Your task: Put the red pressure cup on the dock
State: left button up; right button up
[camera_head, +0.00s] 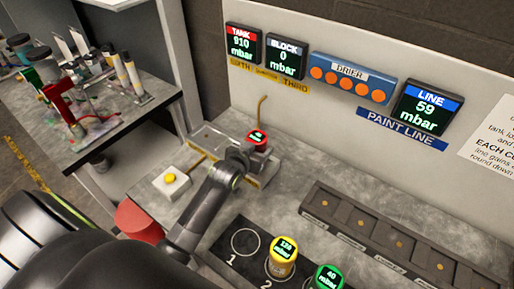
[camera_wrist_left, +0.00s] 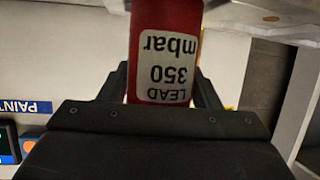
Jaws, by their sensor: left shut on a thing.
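The red pressure cup (camera_head: 257,137) has a dark top with green digits in the head view. In the left wrist view the red cup (camera_wrist_left: 165,22) carries a white label, upside down, reading "LEAD 350 mbar". My left gripper (camera_head: 246,156) is shut on it, with a dark finger on each side (camera_wrist_left: 165,92). The cup is at a grey block (camera_head: 268,172), seemingly the dock, by a thin upright tan tube (camera_head: 261,110). My gripper partly hides the block, and I cannot tell whether the cup touches it. My right gripper is not in view.
A black mat (camera_head: 222,250) has an empty circle 1, a yellow cup (camera_head: 282,257) at 2 and a green cup (camera_head: 328,279) at 3. A yellow-button box (camera_head: 171,181) sits left of my arm. A slotted dark rack (camera_head: 375,234) lies right. The BLOCK display (camera_head: 286,57) reads 0 mbar.

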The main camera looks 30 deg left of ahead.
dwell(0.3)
pick_arm(q)
jog(key=o, duration=1.1)
jog(key=shift+f, duration=0.2)
jog(key=shift+c, duration=0.2)
jog(key=o, duration=0.4)
jog(key=shift+r, duration=0.1)
jog(key=shift+r, duration=0.1)
jog(key=b+v, duration=0.1)
jog(key=v, duration=1.1)
jog(key=shift+s+b, duration=0.1)
jog(key=shift+b, duration=0.25)
